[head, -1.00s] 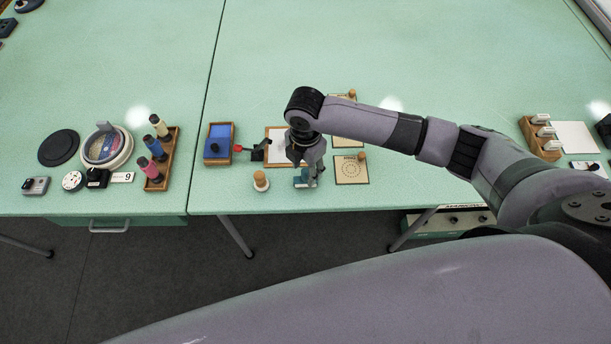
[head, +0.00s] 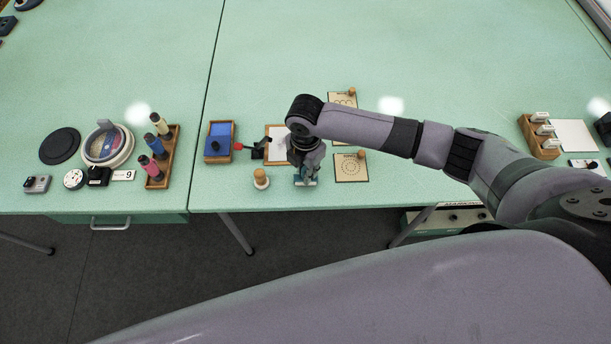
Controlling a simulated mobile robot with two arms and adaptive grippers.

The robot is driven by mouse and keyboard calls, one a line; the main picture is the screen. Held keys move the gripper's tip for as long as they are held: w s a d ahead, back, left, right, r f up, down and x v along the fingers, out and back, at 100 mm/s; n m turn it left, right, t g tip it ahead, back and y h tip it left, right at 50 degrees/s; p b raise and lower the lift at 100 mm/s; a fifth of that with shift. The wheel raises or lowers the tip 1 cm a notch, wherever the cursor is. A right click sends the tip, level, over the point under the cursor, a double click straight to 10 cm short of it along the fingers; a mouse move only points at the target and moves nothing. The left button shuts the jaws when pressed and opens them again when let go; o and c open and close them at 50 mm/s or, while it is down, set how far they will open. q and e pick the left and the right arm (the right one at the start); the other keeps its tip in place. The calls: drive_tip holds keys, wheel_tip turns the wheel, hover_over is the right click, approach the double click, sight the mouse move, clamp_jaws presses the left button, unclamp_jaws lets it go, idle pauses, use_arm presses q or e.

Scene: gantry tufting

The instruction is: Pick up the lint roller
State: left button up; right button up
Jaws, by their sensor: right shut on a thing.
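The roller still appears to be at the table surface. My left gripper is not in view.
A wooden stamp (head: 261,178) stands close on the left, with a blue pad in a wooden tray (head: 219,130) beyond. A framed white sheet (head: 275,150) lies behind the gripper, and a patterned card (head: 351,168) lies to the right. The table's rear is clear.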

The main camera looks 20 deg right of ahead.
clamp_jaws()
drive_tip(key=shift+w+r, duration=0.1)
drive_tip(key=shift+r, duration=0.5)
wheel_tip(320, 180, up, 19)
drive_tip(key=b, duration=0.3)
